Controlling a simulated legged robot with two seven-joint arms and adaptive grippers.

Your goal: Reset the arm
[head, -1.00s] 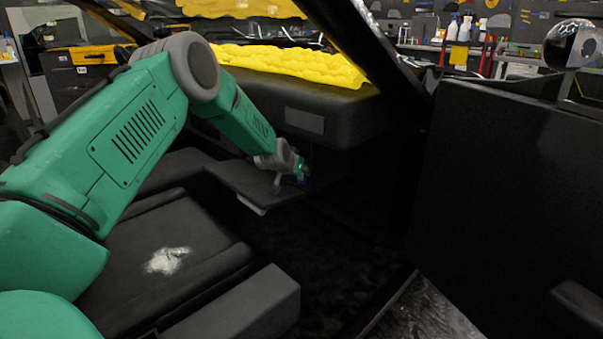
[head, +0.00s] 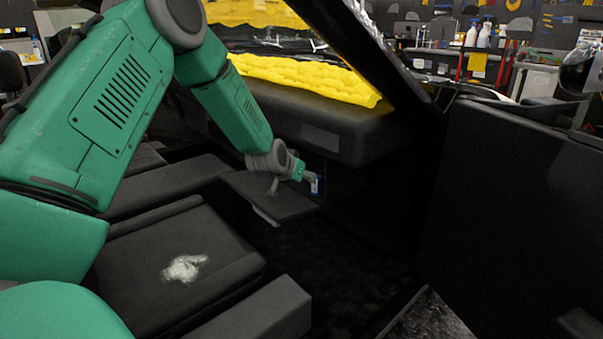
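My green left arm (head: 100,95) comes in from the left and reaches into the open car over the seat. My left gripper (head: 314,184) is small and far off, below the dashboard, by the far end of a dark flat panel. A small blue and white patch shows at its tip. I cannot tell whether this is a held thing or part of the gripper, nor whether the fingers are open. My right gripper is not in view.
The black dashboard (head: 330,125) with yellow quilted material (head: 300,76) is above the gripper. The seat (head: 165,255) bears a whitish patch (head: 184,268). The open door (head: 520,210) stands at right, with dark floor space between. A workbench with bottles (head: 485,36) is behind.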

